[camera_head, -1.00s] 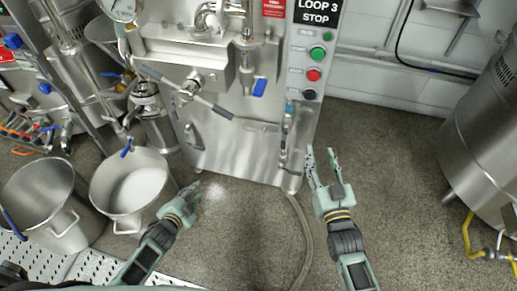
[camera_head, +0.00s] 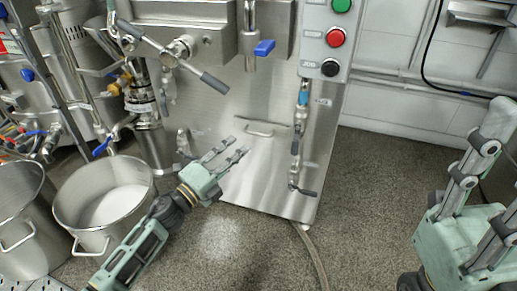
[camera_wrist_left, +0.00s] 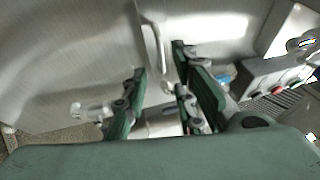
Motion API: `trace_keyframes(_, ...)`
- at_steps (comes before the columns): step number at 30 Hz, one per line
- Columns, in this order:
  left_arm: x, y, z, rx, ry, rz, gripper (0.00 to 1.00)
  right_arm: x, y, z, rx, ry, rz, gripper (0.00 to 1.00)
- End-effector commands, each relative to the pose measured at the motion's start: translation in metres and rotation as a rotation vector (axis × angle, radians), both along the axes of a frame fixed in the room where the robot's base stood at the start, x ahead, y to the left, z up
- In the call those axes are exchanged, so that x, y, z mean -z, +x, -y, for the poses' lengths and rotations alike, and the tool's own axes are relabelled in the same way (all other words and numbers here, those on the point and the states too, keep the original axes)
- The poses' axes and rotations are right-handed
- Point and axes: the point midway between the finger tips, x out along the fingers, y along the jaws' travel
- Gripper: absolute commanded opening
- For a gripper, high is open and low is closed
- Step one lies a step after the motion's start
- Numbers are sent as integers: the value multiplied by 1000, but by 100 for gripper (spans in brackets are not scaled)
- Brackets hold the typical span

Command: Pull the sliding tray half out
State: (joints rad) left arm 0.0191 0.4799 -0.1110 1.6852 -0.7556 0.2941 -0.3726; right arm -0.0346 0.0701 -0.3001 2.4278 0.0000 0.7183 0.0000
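A steel machine front panel (camera_head: 225,115) carries a small horizontal bar handle (camera_head: 260,129). I cannot tell the sliding tray's edges apart from this panel. The handle also shows in the left wrist view (camera_wrist_left: 159,48), beyond the fingers. My left gripper (camera_head: 233,148) is in front of the panel, just left of and below the handle. Its fingers are apart and empty, and it appears not to touch the handle. My right gripper (camera_head: 492,128) is at the right edge, fingers up, open and empty, far from the panel.
A steel pot (camera_head: 105,195) stands on the floor left of my left arm. A lever with a dark grip (camera_head: 215,83) and a blue-handled valve (camera_head: 264,49) jut out above. A thin pipe (camera_head: 296,150) runs down right of the handle. Floor to the right is clear.

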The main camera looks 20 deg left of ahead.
Motion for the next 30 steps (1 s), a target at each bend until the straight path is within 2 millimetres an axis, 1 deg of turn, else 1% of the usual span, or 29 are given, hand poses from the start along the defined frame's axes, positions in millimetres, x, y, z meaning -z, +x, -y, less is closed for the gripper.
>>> trace_keyframes(5, -4, 14, 7, 2, 3, 7, 26, -2, -3, 0, 0, 1, 21, 40)
trace_keyframes(12, -9, 48, 22, 1, 2, 5, 26, -6, -5, -1, 2, -2, 49, 40)
trace_keyframes(16, -11, 61, 28, 1, 2, 4, 26, -8, -6, -1, 3, -2, 61, 40)
trace_keyframes(21, -13, 69, 32, 0, 1, 2, 26, -10, -6, -2, 3, -5, 66, 40)
trace_keyframes(29, -14, 69, 32, 0, 0, 1, 26, -10, -6, -2, 3, -5, 65, 40)
trace_keyframes(30, -13, 69, 32, 0, 0, 1, 22, -10, -6, -2, 3, -5, 65, 40)
